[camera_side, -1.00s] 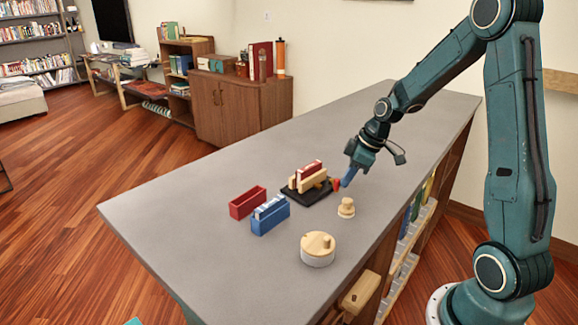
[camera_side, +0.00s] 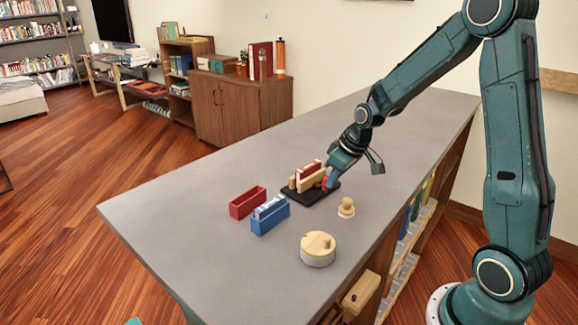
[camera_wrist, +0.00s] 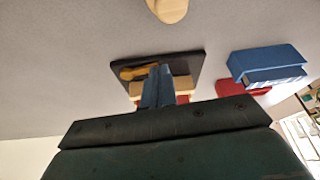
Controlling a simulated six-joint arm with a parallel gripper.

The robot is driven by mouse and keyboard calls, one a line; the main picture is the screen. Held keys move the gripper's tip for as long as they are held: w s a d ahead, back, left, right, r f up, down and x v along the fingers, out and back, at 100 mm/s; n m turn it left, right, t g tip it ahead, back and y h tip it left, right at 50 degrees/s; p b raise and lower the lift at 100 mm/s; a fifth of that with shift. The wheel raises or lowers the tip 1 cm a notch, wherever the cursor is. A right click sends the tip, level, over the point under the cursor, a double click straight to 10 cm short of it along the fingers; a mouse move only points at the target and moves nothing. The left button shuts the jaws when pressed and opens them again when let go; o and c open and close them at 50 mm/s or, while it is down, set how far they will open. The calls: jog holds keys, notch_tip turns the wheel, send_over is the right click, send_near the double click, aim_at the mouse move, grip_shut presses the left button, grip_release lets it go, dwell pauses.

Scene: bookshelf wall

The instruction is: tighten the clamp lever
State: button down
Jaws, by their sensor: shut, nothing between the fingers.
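The clamp stands on a black base (camera_side: 318,196) on the grey table. Its pale wooden jaws (camera_side: 310,180) stand on either side of a red book (camera_side: 308,169). A small red-orange lever (camera_side: 324,184) shows at the clamp's right end, partly hidden by my fingers. In the wrist view an orange-brown handle (camera_wrist: 143,71) lies on the black base, just left of my fingertips. My gripper (camera_side: 330,183) has its blue fingers together and empty, low at the clamp's right end. The wrist view also shows the fingers (camera_wrist: 157,80) closed beside the handle. I cannot tell whether they touch it.
A red open box (camera_side: 247,203) and a blue box (camera_side: 270,216) with pale contents stand left of the clamp. A wooden knob-like piece (camera_side: 346,208) and a round wooden-topped container (camera_side: 318,249) stand nearer the front. The table's back half is clear.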

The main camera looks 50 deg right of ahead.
jog(key=shift+s, duration=0.1)
dwell(0.5)
jog(key=shift+s+a, duration=0.2)
jog(key=shift+s, duration=0.65)
jog(key=shift+s+a, duration=0.15)
jog(key=shift+s, duration=0.95)
jog(key=v, duration=1)
jog(key=shift+a, duration=0.4)
jog(key=shift+w+a, duration=0.1)
jog(key=s+a+r, duration=0.3)
jog(key=s+a, duration=0.3)
jog(key=s, duration=0.1)
jog(key=s+a+r+t, duration=0.1)
jog(key=s+a+r, duration=0.2)
jog(key=s+a, duration=0.3)
jog(key=shift+s+a+m, duration=0.2)
jog(key=shift+s+m, duration=0.1)
jog(key=shift+s, duration=0.6)
jog(key=shift+w, duration=0.1)
